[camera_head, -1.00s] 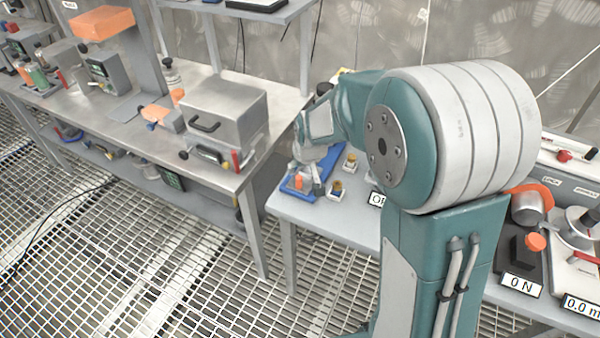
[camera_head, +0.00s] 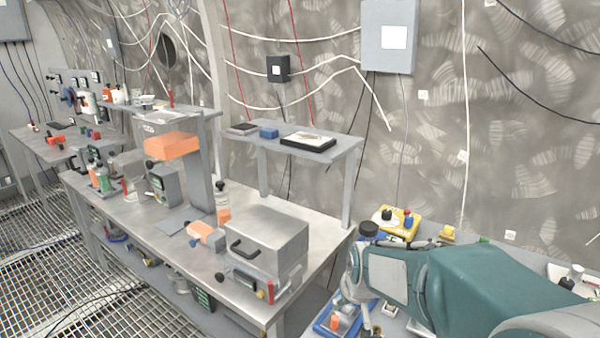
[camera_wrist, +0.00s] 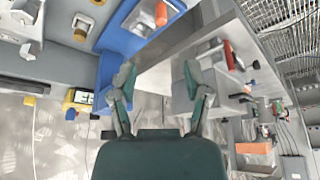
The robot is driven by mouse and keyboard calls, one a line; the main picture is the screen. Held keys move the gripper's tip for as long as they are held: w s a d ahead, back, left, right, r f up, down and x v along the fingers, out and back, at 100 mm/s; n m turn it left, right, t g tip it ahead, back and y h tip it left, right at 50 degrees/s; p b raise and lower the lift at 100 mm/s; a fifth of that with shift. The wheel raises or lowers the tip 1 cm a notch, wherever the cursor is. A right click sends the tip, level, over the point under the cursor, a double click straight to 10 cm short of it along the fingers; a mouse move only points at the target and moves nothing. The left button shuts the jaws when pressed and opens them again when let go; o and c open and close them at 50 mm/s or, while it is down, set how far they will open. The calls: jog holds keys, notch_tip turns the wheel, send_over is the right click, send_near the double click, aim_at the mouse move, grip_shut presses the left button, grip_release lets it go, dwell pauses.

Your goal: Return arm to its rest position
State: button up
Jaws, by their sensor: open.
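My arm (camera_head: 470,285) reaches in from the lower right of the head view, over the right-hand table, with its wrist end beside a blue tray. My gripper (camera_wrist: 158,75) shows in the wrist view with its two green fingers spread apart and nothing between them. The wrist view appears turned over, with the wall below and the tables above. The fingers hang in free air near the blue tray and the table edge. The fingertips are not clearly seen in the head view.
A blue tray (camera_head: 324,322) with an orange piece lies on the right table; it also shows in the wrist view (camera_wrist: 108,72). A yellow box (camera_head: 400,222) stands behind the wrist. The left bench holds a steel box (camera_head: 266,240). A raised shelf (camera_head: 345,149) stands behind it.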

jog(key=s+d+r, duration=0.1)
jog(key=s+r, duration=0.2)
jog(key=s, duration=0.4)
jog(key=s+d+r+m, duration=0.1)
jog(key=s+r, duration=0.2)
jog(key=s, duration=0.4)
jog(key=s+d+r+t, duration=0.1)
jog(key=s+r, duration=0.2)
jog(key=s, duration=0.5)
jog(key=shift+d+r+m+h, duration=0.2)
jog(key=shift+d+m+h, duration=0.1)
jog(key=shift+d, duration=0.1)
